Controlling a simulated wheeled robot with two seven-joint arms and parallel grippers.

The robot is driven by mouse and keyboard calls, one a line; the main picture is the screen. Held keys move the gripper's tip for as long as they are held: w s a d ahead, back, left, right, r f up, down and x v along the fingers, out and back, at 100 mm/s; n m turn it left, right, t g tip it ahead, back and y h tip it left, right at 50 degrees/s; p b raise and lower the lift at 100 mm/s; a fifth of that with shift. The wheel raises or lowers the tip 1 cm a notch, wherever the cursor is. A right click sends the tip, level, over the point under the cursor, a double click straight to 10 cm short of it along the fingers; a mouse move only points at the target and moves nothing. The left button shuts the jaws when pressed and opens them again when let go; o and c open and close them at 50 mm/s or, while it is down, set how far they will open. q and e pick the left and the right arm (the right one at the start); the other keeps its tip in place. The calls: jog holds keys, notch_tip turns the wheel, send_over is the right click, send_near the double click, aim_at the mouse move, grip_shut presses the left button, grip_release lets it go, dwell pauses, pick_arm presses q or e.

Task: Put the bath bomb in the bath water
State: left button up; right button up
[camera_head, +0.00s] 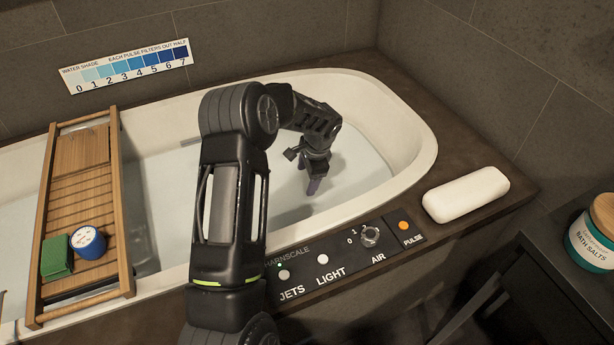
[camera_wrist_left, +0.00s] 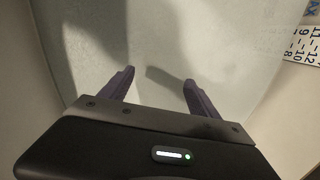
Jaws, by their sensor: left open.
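The white bathtub (camera_head: 405,110) holds pale, clear-looking bath water (camera_head: 165,190). I cannot make out a bath bomb in either view. My left gripper (camera_head: 314,186) reaches over the tub rim and points down at the water in the right part of the tub. In the left wrist view its two purple fingers (camera_wrist_left: 158,80) are spread apart with nothing between them, and the pale water surface (camera_wrist_left: 200,40) shows beyond them. Whether the fingertips touch the water I cannot tell. My left arm hides part of the tub and its near rim. My right gripper does not show.
A wooden bath tray (camera_head: 82,180) spans the tub at left, holding a green block (camera_head: 56,257) and a blue-and-white cup (camera_head: 88,241). A control panel (camera_head: 340,255) lies along the front ledge. A white bolster (camera_head: 465,193) and a bath salts jar (camera_head: 592,245) stand right.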

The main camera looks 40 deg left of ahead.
pick_arm(q)
jog(key=p+v, duration=0.1)
jog(key=v, duration=0.6)
jog(key=shift+r+p, duration=0.3)
dwell(0.5)
